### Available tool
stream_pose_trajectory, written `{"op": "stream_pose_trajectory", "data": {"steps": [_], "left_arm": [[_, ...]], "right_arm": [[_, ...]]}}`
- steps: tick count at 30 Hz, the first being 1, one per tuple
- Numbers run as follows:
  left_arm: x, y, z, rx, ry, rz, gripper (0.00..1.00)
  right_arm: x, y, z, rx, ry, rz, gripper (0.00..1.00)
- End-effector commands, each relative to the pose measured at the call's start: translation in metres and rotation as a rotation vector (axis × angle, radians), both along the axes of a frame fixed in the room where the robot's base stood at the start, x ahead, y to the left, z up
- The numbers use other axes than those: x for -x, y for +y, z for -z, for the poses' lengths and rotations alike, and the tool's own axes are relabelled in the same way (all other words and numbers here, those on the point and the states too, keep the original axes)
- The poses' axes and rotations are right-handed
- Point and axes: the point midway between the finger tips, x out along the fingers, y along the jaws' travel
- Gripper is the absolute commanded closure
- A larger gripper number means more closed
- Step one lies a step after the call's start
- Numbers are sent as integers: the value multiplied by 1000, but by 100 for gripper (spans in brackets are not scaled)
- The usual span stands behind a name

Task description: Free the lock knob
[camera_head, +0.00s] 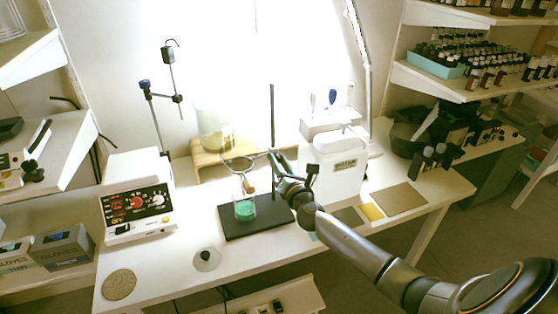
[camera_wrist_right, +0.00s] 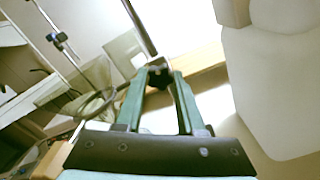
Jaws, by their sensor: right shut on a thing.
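The lock knob (camera_wrist_right: 159,78) is a small black piece on the upright rod (camera_wrist_right: 138,25) in the wrist view. My right gripper (camera_wrist_right: 160,76) is shut on it, with one greenish finger on each side. In the head view my right gripper (camera_head: 274,160) is at the rod (camera_head: 272,110) of the stand, and the knob itself is hidden. A ring (camera_head: 236,159) reaches left from the rod, above a glass beaker (camera_head: 245,209) with green contents. The stand has a dark base plate (camera_head: 229,233). My left gripper is not in view.
A white device with a red dial (camera_head: 140,202) stands left on the white table (camera_head: 265,257). A white machine (camera_head: 338,160) stands close to the right of my gripper. A cork mat (camera_head: 119,284) and a small round dish (camera_head: 207,260) lie at the front left.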

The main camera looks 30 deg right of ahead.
Motion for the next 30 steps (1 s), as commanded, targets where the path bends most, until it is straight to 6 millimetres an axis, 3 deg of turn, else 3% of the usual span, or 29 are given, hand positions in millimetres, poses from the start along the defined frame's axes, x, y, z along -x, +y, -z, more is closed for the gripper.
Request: {"op": "stream_pose_trajectory", "data": {"steps": [12,30], "left_arm": [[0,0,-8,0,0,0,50],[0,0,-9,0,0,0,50]], "right_arm": [[0,-1,-2,208,47,1,100],[0,-1,-2,245,55,2,100]]}}
